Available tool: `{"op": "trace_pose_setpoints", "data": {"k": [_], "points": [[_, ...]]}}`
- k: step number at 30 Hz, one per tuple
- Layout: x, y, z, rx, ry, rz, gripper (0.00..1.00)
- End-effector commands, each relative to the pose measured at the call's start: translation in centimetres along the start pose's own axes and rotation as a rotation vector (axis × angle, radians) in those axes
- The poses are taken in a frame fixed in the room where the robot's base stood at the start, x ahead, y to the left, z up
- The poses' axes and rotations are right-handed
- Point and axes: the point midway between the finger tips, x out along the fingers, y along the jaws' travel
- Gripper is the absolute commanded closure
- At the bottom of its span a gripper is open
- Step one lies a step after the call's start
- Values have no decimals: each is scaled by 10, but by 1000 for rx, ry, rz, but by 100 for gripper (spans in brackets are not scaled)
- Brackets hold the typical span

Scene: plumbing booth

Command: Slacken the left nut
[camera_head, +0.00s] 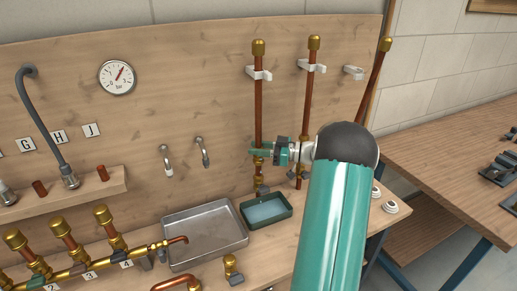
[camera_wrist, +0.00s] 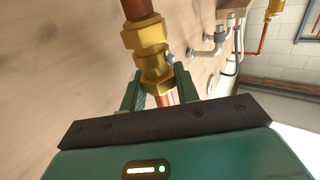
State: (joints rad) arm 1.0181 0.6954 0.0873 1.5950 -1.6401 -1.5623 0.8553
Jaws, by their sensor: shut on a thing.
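The left copper pipe (camera_head: 259,105) stands upright against the wooden board, with a brass cap on top. My gripper (camera_head: 264,149) reaches it from the right, low on the pipe, and its fingers hide most of the fitting there. In the wrist view my gripper (camera_wrist: 160,88) has one green finger on each side of a brass nut (camera_wrist: 156,72) and is shut on it. A larger brass hex piece (camera_wrist: 143,37) sits directly beside this nut on the copper pipe. The second upright pipe (camera_head: 308,100) stands just right of the left one.
A loose-looking copper pipe (camera_head: 375,80) leans at the right behind my arm. A metal tray (camera_head: 205,237) and a small green tray (camera_head: 267,210) lie on the bench below. A brass manifold (camera_head: 90,268) fills the lower left. A gauge (camera_head: 117,77) hangs on the board.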

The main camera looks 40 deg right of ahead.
Motion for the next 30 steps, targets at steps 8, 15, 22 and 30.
{"op": "trace_pose_setpoints", "data": {"k": [8, 15, 22, 30], "points": [[1, 0, 0, -1, 2, -123, 92], [1, 0, -1, -1, 3, -156, 92], [1, 0, -1, -2, 4, -157, 92], [1, 0, -1, -2, 3, -156, 47]]}}
